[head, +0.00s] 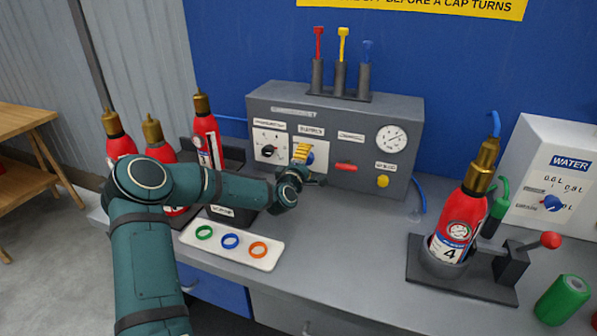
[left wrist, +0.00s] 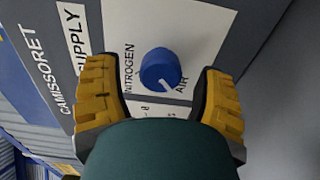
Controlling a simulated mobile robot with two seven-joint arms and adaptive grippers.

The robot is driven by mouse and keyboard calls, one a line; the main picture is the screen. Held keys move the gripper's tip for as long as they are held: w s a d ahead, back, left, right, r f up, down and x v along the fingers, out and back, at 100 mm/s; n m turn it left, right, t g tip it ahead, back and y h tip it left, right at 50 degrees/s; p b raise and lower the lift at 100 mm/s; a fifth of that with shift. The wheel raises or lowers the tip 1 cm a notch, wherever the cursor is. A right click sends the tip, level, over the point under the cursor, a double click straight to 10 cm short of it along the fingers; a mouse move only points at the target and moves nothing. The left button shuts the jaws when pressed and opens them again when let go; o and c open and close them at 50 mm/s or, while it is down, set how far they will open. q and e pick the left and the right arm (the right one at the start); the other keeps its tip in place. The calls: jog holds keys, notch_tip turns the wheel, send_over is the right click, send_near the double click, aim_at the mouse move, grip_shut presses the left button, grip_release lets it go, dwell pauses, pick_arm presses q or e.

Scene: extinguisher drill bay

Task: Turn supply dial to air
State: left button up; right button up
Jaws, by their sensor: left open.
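The supply dial (left wrist: 159,69) is a round blue knob on a white plate in the left wrist view. Its white mark is on the lower side, pointing down and right towards the AIR label (left wrist: 181,86); the NITROGEN label (left wrist: 129,68) is to its left. In the head view the dial (head: 310,158) shows partly behind yellow fingers on the grey console (head: 335,113). My left gripper (left wrist: 156,74) is open, its yellow fingers on either side of the dial with visible gaps, apart from it. It also shows in the head view (head: 303,153). My right gripper is out of view.
Another dial (head: 267,150), a red handle (head: 346,167), a yellow knob (head: 382,181) and a gauge (head: 391,138) are on the console. A tray of rings (head: 216,249) lies in front. Extinguisher 4 (head: 458,226) stands right, several others left. The bench middle is clear.

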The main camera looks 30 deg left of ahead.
pick_arm(q)
jog(key=v, duration=1)
jog(key=shift+s, duration=0.35)
